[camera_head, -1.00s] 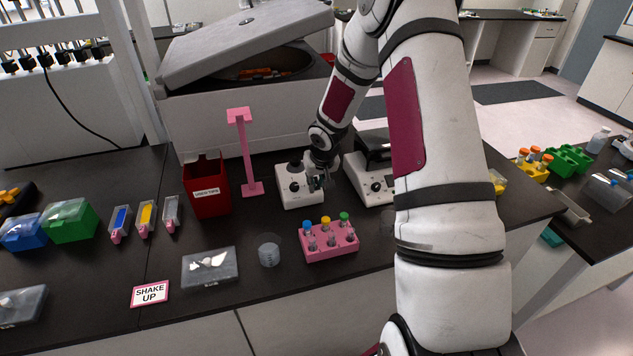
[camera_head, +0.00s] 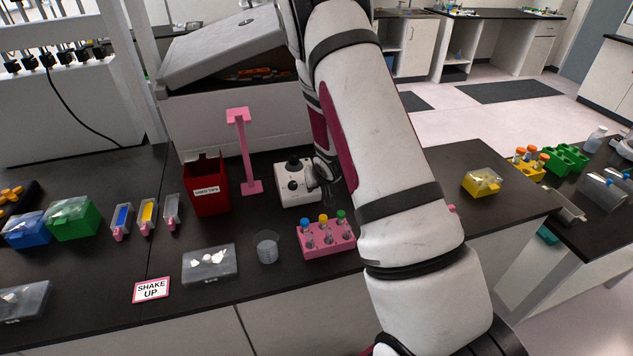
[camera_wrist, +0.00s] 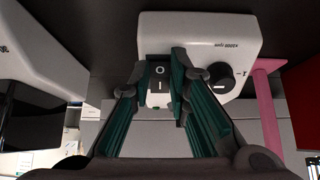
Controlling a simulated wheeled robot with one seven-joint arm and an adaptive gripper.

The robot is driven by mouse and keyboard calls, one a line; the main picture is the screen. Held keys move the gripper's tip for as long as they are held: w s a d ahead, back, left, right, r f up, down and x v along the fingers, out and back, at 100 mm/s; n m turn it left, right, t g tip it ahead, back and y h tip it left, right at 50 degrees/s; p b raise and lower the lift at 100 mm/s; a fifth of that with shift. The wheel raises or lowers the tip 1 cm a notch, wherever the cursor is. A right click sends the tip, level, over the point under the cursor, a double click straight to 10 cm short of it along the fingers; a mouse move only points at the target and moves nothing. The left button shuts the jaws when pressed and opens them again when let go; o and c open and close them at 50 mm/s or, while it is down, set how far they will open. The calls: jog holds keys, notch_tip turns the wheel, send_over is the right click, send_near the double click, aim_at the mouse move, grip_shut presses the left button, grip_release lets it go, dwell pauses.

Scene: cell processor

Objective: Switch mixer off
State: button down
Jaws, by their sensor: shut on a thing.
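The mixer (camera_head: 290,192) is a small white box with a dark top part, standing on the dark bench behind the pink tube rack. In the wrist view the mixer (camera_wrist: 212,27) fills the upper middle, with a black dial (camera_wrist: 221,84) and a white switch (camera_wrist: 159,87) marked O and I. My gripper (camera_wrist: 161,64) has its green-padded fingers on either side of the switch, closed in on it. In the head view my gripper (camera_head: 323,180) is at the mixer's right side, partly hidden by my arm. Which way the switch is tipped cannot be told.
A pink stand (camera_head: 246,160) and a red tips box (camera_head: 206,188) stand left of the mixer. A pink rack (camera_head: 328,240) with capped tubes and a small beaker (camera_head: 267,247) are in front. In the wrist view a white and black device (camera_wrist: 35,60) is close on the left.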

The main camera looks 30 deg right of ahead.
jog(key=shift+s+f, duration=0.1)
jog(key=shift+f, duration=0.05)
jog(key=c, duration=1.5)
grip_release()
jog(key=v, duration=1.2)
jog(key=shift+a, duration=0.15)
